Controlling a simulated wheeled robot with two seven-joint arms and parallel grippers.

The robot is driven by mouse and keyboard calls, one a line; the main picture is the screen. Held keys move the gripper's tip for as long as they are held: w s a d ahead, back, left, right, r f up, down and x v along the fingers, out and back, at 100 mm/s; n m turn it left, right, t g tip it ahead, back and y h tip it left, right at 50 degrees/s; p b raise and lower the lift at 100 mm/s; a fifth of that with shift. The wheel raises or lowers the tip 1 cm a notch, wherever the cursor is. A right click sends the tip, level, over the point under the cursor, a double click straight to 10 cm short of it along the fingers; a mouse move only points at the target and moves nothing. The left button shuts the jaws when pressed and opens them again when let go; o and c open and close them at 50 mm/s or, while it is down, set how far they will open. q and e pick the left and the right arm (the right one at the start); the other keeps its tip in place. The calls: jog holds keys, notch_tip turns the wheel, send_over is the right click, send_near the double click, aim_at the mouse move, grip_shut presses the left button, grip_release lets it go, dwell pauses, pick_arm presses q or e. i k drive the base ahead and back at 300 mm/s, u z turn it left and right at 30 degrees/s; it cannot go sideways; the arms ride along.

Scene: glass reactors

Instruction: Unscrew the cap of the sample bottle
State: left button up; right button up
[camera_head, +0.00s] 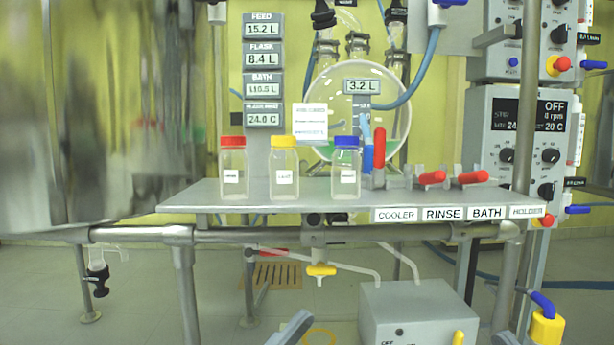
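Three clear, square-sided bottles stand upright in a row on a grey shelf (400,196). The left bottle (233,180) has a red cap (232,141), the middle bottle (284,181) a yellow cap (284,141), and the right bottle (346,182) a blue cap (346,141). All three caps sit on their bottles. Each bottle has a small white label, too small to read, so I cannot tell which is the sample bottle.
Red-handled valves (433,178) and an upright red handle (379,150) stand right of the bottles. A round glass flask (400,115) hangs behind. A large shiny vessel (90,120) fills the left. A rail (350,234) runs below the shelf. The space before the bottles looks clear.

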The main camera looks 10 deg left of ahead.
aim_at(233, 160)
jog(key=z, duration=1.6)
jog(key=k, duration=1.35)
jog(key=u, duration=1.55)
jog(key=i, duration=0.5)
